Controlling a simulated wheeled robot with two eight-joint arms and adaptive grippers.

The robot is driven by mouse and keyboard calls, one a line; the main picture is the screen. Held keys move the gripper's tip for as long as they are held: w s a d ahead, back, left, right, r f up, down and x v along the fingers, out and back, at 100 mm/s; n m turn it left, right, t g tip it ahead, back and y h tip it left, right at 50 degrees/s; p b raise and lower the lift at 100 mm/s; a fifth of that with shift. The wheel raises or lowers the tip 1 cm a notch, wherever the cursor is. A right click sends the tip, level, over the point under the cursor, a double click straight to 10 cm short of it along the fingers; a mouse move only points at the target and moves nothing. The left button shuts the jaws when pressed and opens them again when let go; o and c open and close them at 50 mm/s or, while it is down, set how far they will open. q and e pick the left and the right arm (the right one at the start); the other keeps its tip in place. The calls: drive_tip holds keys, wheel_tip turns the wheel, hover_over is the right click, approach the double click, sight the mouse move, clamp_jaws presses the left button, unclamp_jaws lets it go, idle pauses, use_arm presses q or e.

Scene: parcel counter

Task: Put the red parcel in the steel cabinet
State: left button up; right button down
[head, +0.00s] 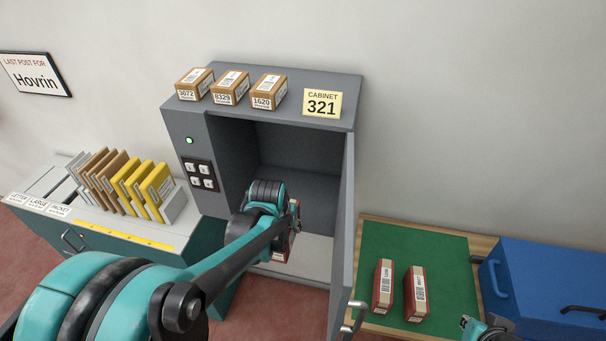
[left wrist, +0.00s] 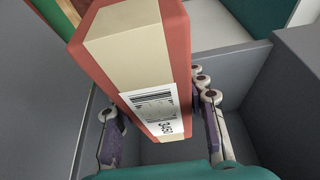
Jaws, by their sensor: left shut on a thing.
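The grey steel cabinet (head: 335,83), labelled 321, stands open in the head view, its door (head: 344,240) swung out at the right. My left gripper (head: 293,217) is inside the opening, above the pale cabinet floor (head: 310,258). It is shut on a red parcel (head: 281,248), mostly hidden behind my arm in the head view. In the left wrist view the red parcel (left wrist: 120,72), with a beige band and barcode label, is between the two fingers. Whether it touches the floor is unclear. My right gripper (head: 484,325) is cut off at the lower right edge.
Two more red parcels (head: 383,285) (head: 416,292) stand on a green mat (head: 440,255), right of the door. A blue box (head: 545,285) is beside the mat. Several brown boxes (head: 229,88) sit on the cabinet top. A letter rack (head: 90,218) with envelopes is at the left.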

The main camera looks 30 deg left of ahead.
use_arm(q)
drive_tip(key=w+a, duration=0.1)
drive_tip(key=w, duration=0.4)
drive_tip(key=w+a, duration=0.2)
drive_tip(key=w, duration=0.4)
drive_tip(key=w+a+b, duration=0.1)
drive_tip(key=w, duration=0.5)
drive_tip(key=shift+a+r, duration=0.2)
drive_tip(key=shift+a, duration=0.1)
drive_tip(key=shift+w+f+b, duration=0.15)
drive_tip(key=shift+f+b, duration=0.3)
drive_tip(key=shift+f, duration=1.35)
drive_tip(key=o, duration=1.4)
drive_tip(key=shift+f, duration=0.1)
